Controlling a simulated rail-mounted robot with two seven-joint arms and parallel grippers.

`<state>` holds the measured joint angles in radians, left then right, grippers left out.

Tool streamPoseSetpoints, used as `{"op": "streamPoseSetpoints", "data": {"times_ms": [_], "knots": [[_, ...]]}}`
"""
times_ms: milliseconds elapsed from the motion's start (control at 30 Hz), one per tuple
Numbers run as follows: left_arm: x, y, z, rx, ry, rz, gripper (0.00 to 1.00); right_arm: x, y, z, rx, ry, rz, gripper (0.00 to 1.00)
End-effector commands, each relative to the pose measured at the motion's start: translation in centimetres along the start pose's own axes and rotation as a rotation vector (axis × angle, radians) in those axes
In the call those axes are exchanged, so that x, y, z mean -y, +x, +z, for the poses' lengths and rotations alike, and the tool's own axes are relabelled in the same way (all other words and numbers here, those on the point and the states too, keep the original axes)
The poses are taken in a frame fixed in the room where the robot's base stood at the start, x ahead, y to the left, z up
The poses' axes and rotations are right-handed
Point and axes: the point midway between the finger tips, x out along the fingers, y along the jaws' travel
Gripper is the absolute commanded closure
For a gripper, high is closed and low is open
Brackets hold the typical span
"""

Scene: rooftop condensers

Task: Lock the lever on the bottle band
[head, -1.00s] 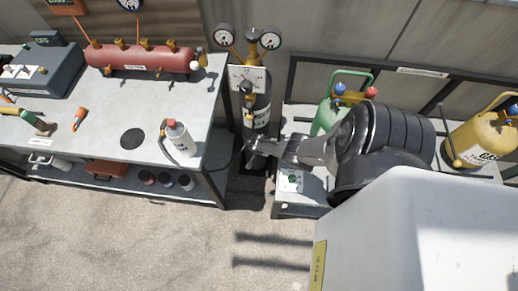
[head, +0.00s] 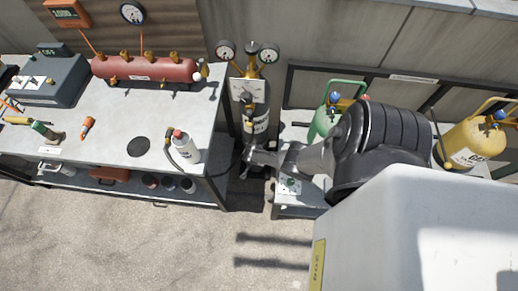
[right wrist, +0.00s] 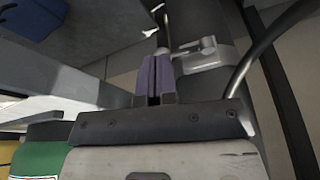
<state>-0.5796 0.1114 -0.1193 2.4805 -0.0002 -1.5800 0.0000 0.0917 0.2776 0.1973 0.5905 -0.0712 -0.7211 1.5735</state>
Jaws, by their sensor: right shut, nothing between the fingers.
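The dark bottle (head: 261,122) stands upright between the two benches in the head view, with gauges above it. My right gripper (head: 247,160) is low in front of it; its arm comes in from the right. In the right wrist view, the purple fingers of my right gripper (right wrist: 154,76) are together and empty. Just beyond and to the right of them is the pale metal bottle band (right wrist: 203,60) with its lever (right wrist: 207,44). The fingertips appear close to the lever; I cannot tell whether they touch. My left gripper is not in view.
The left bench (head: 95,125) holds a red manifold (head: 145,70), a white canister (head: 186,147) and tools. Green (head: 322,122) and yellow (head: 470,140) cylinders stand on the right bench. A dark hose (right wrist: 265,45) curves right of the band.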

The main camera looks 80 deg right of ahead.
Motion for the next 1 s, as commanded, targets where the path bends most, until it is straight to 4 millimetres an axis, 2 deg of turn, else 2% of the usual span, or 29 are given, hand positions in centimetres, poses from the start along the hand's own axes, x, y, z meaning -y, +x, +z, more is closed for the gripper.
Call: {"op": "streamPoseSetpoints", "data": {"times_ms": [33,100,400,600,1000], "knots": [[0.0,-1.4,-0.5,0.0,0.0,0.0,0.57,-0.2,-1.5,-0.1,0.001,0.0,0.002,1.0],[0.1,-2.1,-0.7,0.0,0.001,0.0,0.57,-0.1,-2.5,-0.1,0.001,0.0,0.001,1.0],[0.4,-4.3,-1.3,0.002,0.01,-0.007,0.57,0.0,-5.8,0.0,0.001,0.0,-0.001,1.0],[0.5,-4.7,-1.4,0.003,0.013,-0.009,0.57,-0.1,-6.5,0.0,0.0,0.0,0.001,1.0],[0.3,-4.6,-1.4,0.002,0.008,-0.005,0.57,0.0,-6.5,0.0,0.0,0.0,0.0,1.0]]}}
